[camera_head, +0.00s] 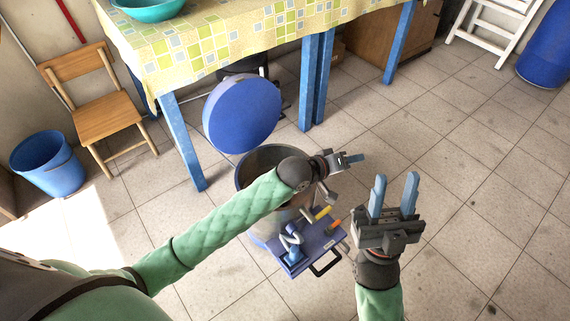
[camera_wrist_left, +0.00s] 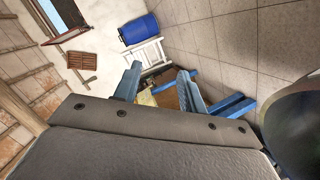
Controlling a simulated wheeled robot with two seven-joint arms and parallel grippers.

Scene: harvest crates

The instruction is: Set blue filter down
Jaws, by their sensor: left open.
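No part is clearly labelled as the blue filter. A small blue piece with a white bent part (camera_head: 291,243) stands on a blue toolbox-like tray (camera_head: 312,262), and it may be the filter. A large round blue disc (camera_head: 242,113) stands on edge near the table legs, behind an open drum (camera_head: 243,172). My left gripper (camera_head: 352,159) is open above the floor, right of the drum. The left wrist view shows its two blue fingers (camera_wrist_left: 158,86) apart with nothing held between them. My right gripper (camera_head: 393,195) is open and empty, fingers pointing up the picture, right of the tray.
A table with a yellow checked cloth (camera_head: 230,35) and blue legs stands at the back, with a teal bowl (camera_head: 150,8) on it. A wooden chair (camera_head: 103,115) and blue bucket (camera_head: 48,165) are at the left.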

